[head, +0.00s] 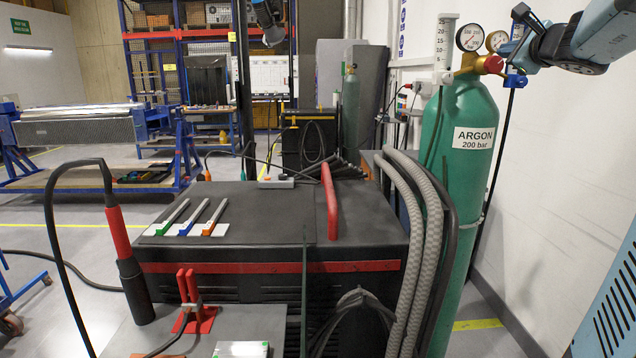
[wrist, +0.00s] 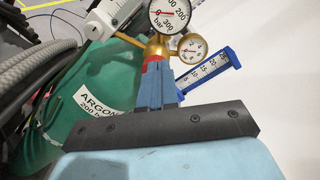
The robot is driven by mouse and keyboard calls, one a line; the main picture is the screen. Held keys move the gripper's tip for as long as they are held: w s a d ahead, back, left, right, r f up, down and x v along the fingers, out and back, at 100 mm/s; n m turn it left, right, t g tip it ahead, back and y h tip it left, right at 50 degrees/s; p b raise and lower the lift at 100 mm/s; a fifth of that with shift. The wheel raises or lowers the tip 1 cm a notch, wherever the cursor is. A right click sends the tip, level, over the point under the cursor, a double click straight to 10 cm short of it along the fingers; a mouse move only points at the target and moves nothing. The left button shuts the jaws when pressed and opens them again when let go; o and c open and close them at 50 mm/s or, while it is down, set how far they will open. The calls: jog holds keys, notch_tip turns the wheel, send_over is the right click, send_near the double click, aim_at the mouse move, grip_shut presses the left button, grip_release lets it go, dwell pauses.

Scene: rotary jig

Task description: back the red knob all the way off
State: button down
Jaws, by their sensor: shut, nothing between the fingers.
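The red knob (head: 493,63) sits on the front of the brass regulator (head: 468,63) on top of the green argon cylinder (head: 465,125). In the wrist view only a small red part of the knob (wrist: 153,59) shows beyond my fingertips; the rest is hidden. My gripper (head: 510,48) comes in from the upper right, close to the knob. In the wrist view its blue fingers (wrist: 153,72) are together, with nothing between them, pointing at the knob. I cannot tell whether the tips touch it.
Two round gauges (wrist: 170,15) (wrist: 192,48) stand beside the knob. A blue scale (wrist: 210,70) lies close to the right of my fingers, and a white scaled tube (head: 443,48) stands left of the regulator. A white wall (head: 570,140) runs behind the cylinder. Grey hoses (head: 408,230) hang at its left.

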aim_at(493, 65)
jog(key=w, duration=0.5)
jog(key=shift+a+r, duration=0.15)
dwell(0.3)
jog(key=shift+f, duration=0.2)
dwell(0.6)
